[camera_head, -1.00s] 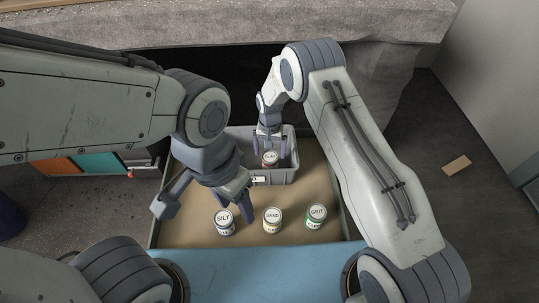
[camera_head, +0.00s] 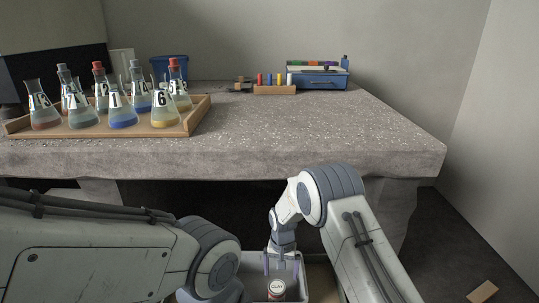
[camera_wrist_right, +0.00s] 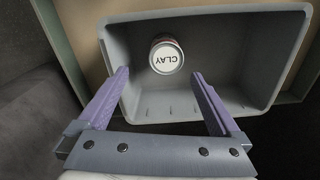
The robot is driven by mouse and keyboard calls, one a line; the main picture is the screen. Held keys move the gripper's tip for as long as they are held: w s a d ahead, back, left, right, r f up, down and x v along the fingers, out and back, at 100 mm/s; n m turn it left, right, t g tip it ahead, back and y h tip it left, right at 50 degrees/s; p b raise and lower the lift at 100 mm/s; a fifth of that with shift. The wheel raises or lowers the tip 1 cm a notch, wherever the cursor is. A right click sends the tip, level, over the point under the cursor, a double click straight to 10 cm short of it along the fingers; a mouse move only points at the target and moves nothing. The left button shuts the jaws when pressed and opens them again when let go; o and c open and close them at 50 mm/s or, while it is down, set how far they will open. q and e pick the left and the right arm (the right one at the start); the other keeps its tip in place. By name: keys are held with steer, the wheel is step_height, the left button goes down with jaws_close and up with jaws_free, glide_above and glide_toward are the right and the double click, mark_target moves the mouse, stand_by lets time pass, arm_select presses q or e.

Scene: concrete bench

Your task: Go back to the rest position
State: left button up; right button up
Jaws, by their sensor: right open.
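My right gripper (camera_head: 282,262) is over the grey bin (camera_head: 308,292) at the bottom of the head view. It is open and empty; its two purple fingers (camera_wrist_right: 160,78) stand wide apart in the right wrist view. A can labelled CLAY (camera_head: 277,289) stands in the bin, and it also shows in the right wrist view (camera_wrist_right: 166,57), ahead of the fingertips and between their lines. The grey bin's rim (camera_wrist_right: 215,13) surrounds it there. My left arm comes in from the left, low in the head view; its gripper is out of frame.
A speckled concrete bench (camera_head: 300,130) spans the view. On it stand a wooden tray (camera_head: 30,125) of several labelled flasks, a rack of coloured pegs (camera_head: 274,89), a blue toolbox (camera_head: 320,79) and a blue bin (camera_head: 168,68). A wooden block (camera_head: 482,292) lies on the floor at right.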

steer(key=s+d+r+t, duration=0.1)
steer(key=s+d+r, duration=0.25)
steer(key=r, duration=0.35)
steer(key=s+d+r, duration=0.3)
steer(key=d+r, duration=0.2)
steer(key=r, duration=0.1)
steer(key=s+d+r+n+t, duration=0.1)
steer(key=s+d+r, duration=0.25)
steer(key=s, duration=0.35)
steer(key=s+d+r+n, duration=0.1)
steer(key=s+d+r, duration=0.25)
steer(key=s, duration=0.35)
steer(key=s+a+r+n+g+y+p, duration=0.1)
steer(key=s+a+r+n+p, duration=0.3)
steer(key=s+a+r+p, duration=0.45)
steer(key=s+a+r+n+g+p, duration=0.1)
steer(key=s+a+r+n+p, duration=0.35)
steer(key=r, duration=0.65)
step_height(320, 180, up, 36)
steer(key=a+m+p, duration=0.1)
steer(key=p, duration=3.6)
steer(key=shift+s+a+r, duration=0.15)
steer(key=shift+s+a, duration=0.05)
steer(key=shift+a, duration=0.2)
